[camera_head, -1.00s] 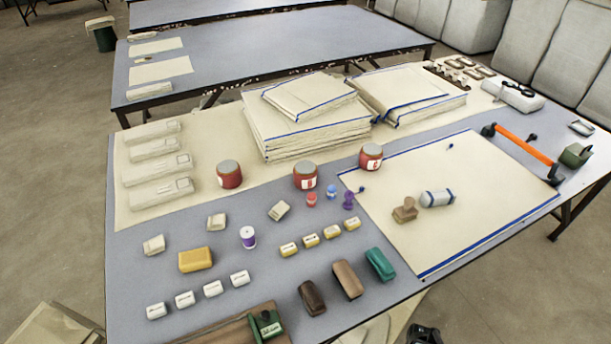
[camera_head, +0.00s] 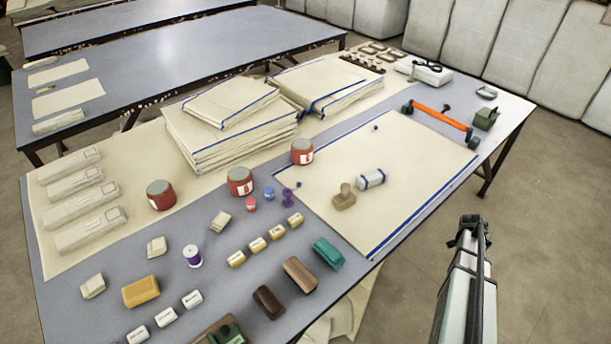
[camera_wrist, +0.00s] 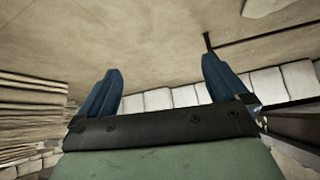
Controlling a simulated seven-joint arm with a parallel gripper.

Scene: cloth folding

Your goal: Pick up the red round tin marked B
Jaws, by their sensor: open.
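Three red round tins with grey lids stand upright on the table in the head view. The middle tin (camera_head: 240,181) has a white label with a mark that looks like a B, though blurred. The left tin (camera_head: 161,195) shows only an edge of its label. The right tin (camera_head: 302,151) has a label I cannot read surely. My gripper (camera_wrist: 160,78) is open and empty, its two blue fingers wide apart in the wrist view. No tin shows between them. In the head view my arm is at the lower right, beyond the table edge and far from the tins.
Stacked cream cloths (camera_head: 225,125) stand close behind the tins. Small red (camera_head: 251,204), blue (camera_head: 269,193) and purple (camera_head: 288,197) items stand just in front of the middle tin. A blue-edged cloth (camera_head: 400,170) lies flat to the right, with a stamp (camera_head: 344,197) on it.

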